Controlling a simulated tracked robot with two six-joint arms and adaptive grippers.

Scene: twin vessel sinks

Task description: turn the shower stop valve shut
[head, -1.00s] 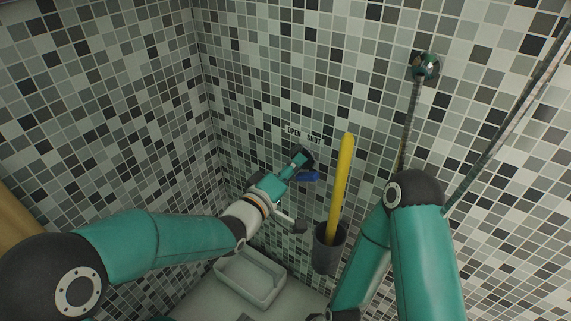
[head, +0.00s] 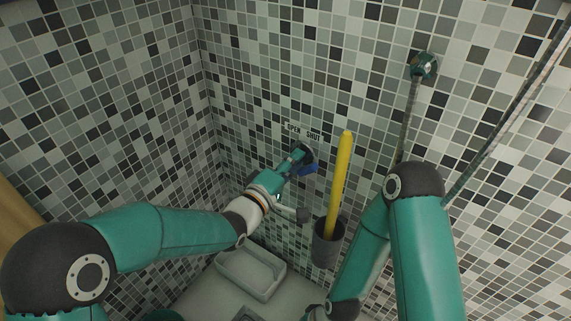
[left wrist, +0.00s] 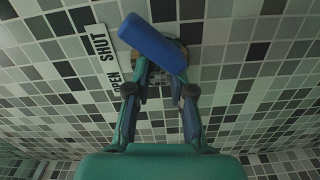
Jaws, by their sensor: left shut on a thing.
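The shower stop valve on the tiled wall has a blue lever (head: 309,169), which also shows large in the left wrist view (left wrist: 152,42). A label (head: 303,131) reading OPEN and SHUT is on the wall just above the valve; it also shows in the left wrist view (left wrist: 102,57). My left gripper (head: 300,156) is at the valve, and its two fingers (left wrist: 160,80) are shut on the lever. The fingers partly hide the valve body in the head view, and the lever covers it in the wrist view. My right gripper is out of sight.
A yellow stick (head: 341,180) stands in a dark grey holder (head: 327,250) close to the right of my left gripper. A pale tray (head: 250,274) lies below. A wall fitting (head: 424,66) with a hose is at upper right. My right arm occupies the lower right.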

